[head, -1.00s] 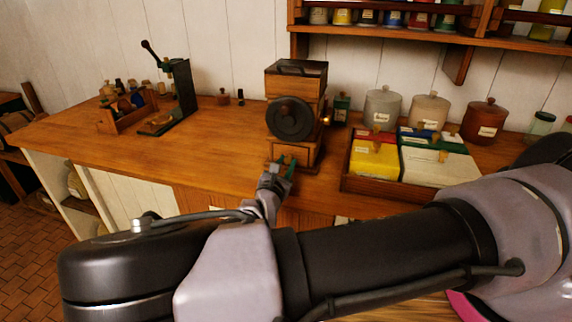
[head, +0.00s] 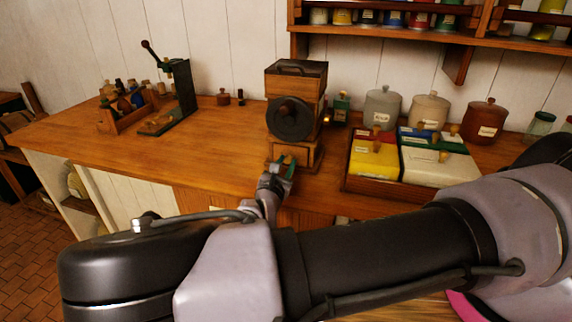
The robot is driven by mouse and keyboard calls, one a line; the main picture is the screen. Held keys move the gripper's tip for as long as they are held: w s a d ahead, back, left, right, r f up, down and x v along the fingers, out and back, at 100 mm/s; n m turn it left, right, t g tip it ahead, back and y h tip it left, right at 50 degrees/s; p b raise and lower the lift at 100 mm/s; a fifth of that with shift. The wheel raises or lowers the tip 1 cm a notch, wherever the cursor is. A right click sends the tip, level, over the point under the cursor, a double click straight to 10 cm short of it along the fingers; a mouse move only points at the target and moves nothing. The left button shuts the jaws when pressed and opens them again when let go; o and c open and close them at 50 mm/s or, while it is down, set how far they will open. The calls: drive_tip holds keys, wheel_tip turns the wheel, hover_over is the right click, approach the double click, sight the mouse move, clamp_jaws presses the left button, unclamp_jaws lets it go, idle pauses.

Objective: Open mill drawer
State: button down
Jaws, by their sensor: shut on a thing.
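The wooden mill (head: 297,88) stands upright on the counter, with a dark round wheel (head: 290,119) on its front. Its small drawer (head: 308,154) is at the bottom of the front. My gripper (head: 285,162) is at the drawer's front, with greenish fingertips close together. It is shut on the drawer's handle, which the fingers hide. I cannot tell clearly how far the drawer stands out from the mill body.
A tray of coloured boxes (head: 360,184) is right of the mill, with canisters (head: 382,107) behind it. A corking stand (head: 183,95) and a bottle rack (head: 120,122) are at the left. The counter (head: 215,150) left of the mill is clear.

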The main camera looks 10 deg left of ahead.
drive_tip(key=s+a, duration=0.1)
drive_tip(key=s, duration=0.6)
drive_tip(key=shift+s, duration=0.2)
drive_tip(key=c, duration=0.6)
unclamp_jaws()
drive_tip(key=s, duration=0.3)
drive_tip(key=s+a, duration=0.1)
drive_tip(key=s, duration=0.6)
drive_tip(key=shift+s+a, duration=0.3)
drive_tip(key=shift+s, duration=0.05)
